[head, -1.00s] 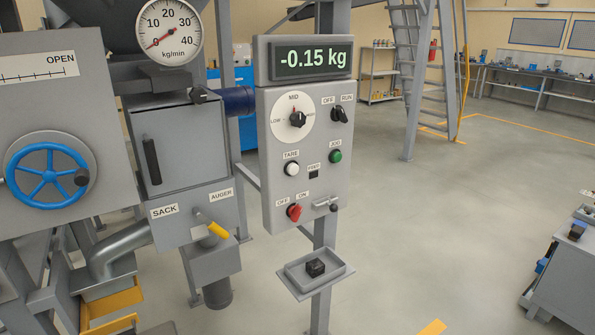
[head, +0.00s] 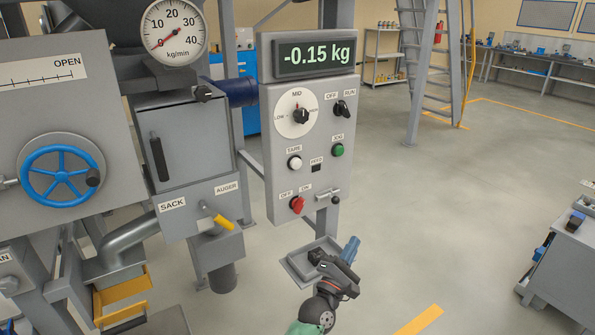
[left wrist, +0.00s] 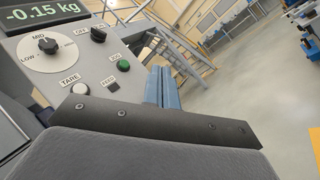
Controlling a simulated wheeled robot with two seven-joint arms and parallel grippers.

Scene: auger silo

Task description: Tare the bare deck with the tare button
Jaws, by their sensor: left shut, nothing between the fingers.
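The white tare button (head: 295,163) sits under the TARE label on the grey control panel (head: 285,245); it also shows in the left wrist view (left wrist: 80,88). The display (head: 313,56) above reads -0.15 kg. My left gripper (head: 350,249) is below the panel, in front of the small tray, its blue fingers shut and empty, pointing up and to the right. It is apart from the button. In the left wrist view the blue fingers (left wrist: 162,88) stand right of the panel's buttons. The deck cannot be made out clearly. My right gripper is out of view.
A green JOG button (head: 337,150), a red OFF/ON knob (head: 297,203) and a RUN switch (head: 342,108) are close to the tare button. A small tray (head: 297,268) juts out below. Open floor lies to the right.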

